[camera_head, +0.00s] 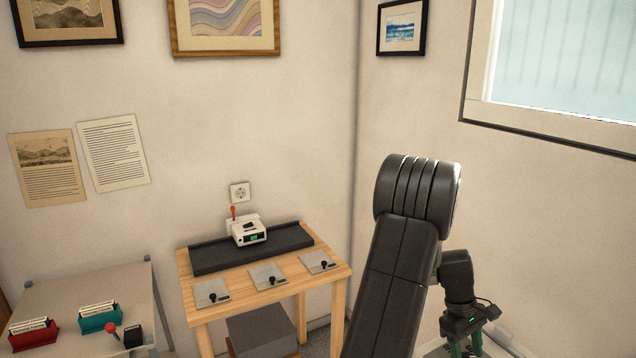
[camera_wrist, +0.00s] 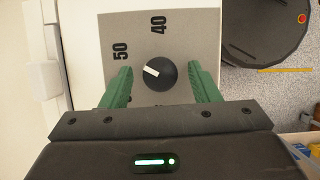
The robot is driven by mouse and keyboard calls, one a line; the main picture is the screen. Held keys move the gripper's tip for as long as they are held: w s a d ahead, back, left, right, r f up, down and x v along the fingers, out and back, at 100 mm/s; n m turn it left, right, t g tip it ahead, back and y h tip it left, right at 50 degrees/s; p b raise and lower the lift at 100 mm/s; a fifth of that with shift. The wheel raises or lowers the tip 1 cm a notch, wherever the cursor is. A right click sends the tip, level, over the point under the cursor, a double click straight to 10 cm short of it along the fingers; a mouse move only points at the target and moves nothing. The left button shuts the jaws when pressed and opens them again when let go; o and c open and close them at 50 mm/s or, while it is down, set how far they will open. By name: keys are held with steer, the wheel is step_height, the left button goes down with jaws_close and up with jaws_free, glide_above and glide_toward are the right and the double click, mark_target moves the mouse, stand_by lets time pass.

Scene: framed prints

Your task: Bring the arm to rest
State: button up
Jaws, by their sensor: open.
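My arm reaches down the right side of the head view, its dark links bent over at the top. My gripper (camera_head: 468,348) with green fingers is low at the right there, partly cut off by the frame's bottom edge. In the wrist view my gripper (camera_wrist: 160,68) is open, one green finger on each side of a black knob (camera_wrist: 160,78). The knob's white mark points left and slightly up, on the side of the printed 50. I see a gap beside each finger and no clear contact. Finger depth relative to the knob is unclear.
A wooden table (camera_head: 262,282) with a white device (camera_head: 249,232) and three small plates stands against the wall. A grey table (camera_head: 70,290) with red and teal card boxes is at the left. Framed prints hang above. In the wrist view, speckled floor shows at the right.

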steer(key=n+t+h+b, duration=0.1)
steer(key=n, duration=0.2)
steer(key=shift+a+f, duration=0.1)
steer(key=shift+f, duration=0.05)
steer(key=shift+s+n+t+h+b, duration=0.1)
steer(key=shift+n+t+h+b, duration=0.25)
steer(key=shift+n+b, duration=0.85)
steer(key=shift+n+p, duration=0.4)
steer(key=shift+n, duration=0.1)
steer(key=shift+a+r, duration=0.1)
steer(key=shift+r, duration=0.15)
